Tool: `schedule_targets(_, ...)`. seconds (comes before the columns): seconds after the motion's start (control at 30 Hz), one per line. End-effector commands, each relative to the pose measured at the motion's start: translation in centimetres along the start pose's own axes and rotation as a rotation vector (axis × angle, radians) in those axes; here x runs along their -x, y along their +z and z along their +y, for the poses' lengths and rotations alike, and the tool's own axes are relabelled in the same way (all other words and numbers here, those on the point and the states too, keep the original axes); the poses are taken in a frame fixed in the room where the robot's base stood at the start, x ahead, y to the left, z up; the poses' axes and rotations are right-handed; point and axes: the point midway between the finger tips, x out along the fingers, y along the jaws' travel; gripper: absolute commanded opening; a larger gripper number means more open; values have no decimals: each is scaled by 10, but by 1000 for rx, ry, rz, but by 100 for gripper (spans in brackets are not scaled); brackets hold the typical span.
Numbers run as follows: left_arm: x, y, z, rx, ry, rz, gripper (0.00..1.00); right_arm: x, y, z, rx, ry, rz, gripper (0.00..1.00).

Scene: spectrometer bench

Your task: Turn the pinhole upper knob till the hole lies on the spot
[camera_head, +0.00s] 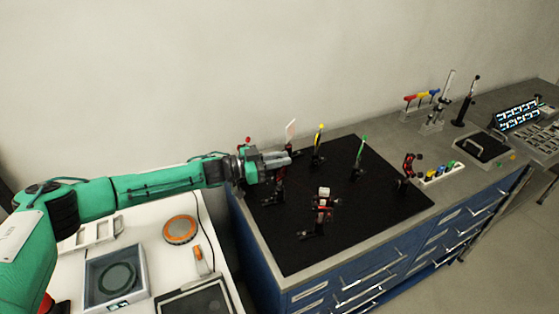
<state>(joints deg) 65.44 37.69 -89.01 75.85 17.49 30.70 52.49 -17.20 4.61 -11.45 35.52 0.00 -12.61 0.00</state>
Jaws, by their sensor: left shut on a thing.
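My left gripper (277,159) reaches in from the left over the back left part of the black breadboard (385,215). It is shut at the top of a dark mount (279,190), which stands below and beside its fingers. The fingers hide what they grip, which appears to be the upper knob of that mount. The pinhole's hole and the light spot are too small to make out from here. My right gripper is not in view.
Posts with a yellow top (319,140) and a green top (363,152) stand behind on the breadboard. A red and black mount (322,202) stands in front. A white side table (155,260) holds an orange round device (180,230). The breadboard's front right is clear.

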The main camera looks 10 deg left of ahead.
Motion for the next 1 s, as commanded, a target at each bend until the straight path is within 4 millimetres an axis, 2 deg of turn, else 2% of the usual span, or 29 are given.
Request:
schedule_targets(0.57, 0, -1, -1, -1, 23, 2, 0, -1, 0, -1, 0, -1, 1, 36)
schedule_targets(0.6, 0, -1, -1, -1, 23, 2, 21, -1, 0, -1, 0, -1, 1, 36)
schedule_targets(0.67, 0, -1, 0, -1, 23, 2, 33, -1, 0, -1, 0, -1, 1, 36)
schedule_targets(1.0, 2, 0, 0, 0, 23, 1, 34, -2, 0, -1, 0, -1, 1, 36)
